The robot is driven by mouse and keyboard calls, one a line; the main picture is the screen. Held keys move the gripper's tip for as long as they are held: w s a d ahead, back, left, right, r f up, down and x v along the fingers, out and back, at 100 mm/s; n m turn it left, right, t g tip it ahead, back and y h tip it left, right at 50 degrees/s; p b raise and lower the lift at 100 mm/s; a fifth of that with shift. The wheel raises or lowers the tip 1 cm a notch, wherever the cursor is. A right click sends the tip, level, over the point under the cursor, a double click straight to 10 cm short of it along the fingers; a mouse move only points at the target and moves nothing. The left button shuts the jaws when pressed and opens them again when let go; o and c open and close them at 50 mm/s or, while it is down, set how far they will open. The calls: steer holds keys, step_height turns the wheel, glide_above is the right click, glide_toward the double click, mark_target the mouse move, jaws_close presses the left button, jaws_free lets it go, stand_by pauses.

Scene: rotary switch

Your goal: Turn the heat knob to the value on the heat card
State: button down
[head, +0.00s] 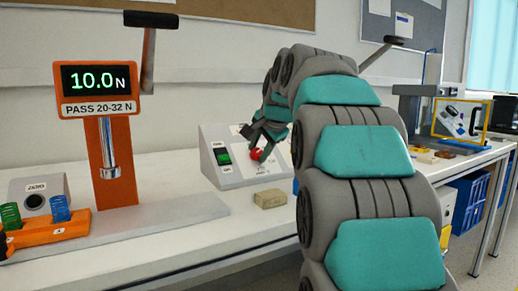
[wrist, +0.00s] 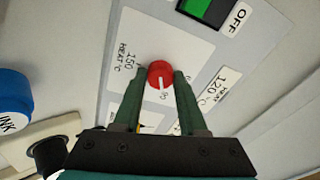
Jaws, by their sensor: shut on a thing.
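The red heat knob (wrist: 160,72) sits on the sloped front of the white control box (head: 226,172). The fingers of my gripper (wrist: 160,78) are on either side of the knob and shut on it. The knob's white line points down in the wrist view, towards the dial mark 90. The dial mark 150 shows at the left finger; other marks are partly hidden by my fingers. The heat card (wrist: 224,83), right of the knob in the wrist view, reads 120 °C. In the head view the knob (head: 257,154) shows beneath my gripper (head: 262,142).
A green on/off switch (head: 223,157) is beside the knob on the box. A tan block (head: 270,199) lies on the bench in front. An orange force gauge (head: 97,90) on a stand is at the left. A blue ink cap (wrist: 12,100) shows in the wrist view.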

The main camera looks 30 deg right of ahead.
steer(key=m+p, duration=0.1)
steer(key=p, duration=0.1)
steer(key=m+p, duration=0.1)
steer(key=p, duration=0.1)
steer(key=shift+r, duration=0.4)
steer(key=m+p, duration=0.3)
steer(key=p, duration=0.1)
steer(key=shift+g, duration=0.4)
steer(key=m+p, duration=0.3)
steer(key=shift+f+m, duration=0.15)
steer(key=shift+m, duration=0.15)
steer(key=shift+w+f+m+g+p, duration=0.1)
steer(key=shift+m+g+p, duration=0.2)
steer(key=shift+m, duration=1.2)
steer(key=c, duration=0.7)
jaws_free()
steer(key=shift+c, duration=0.2)
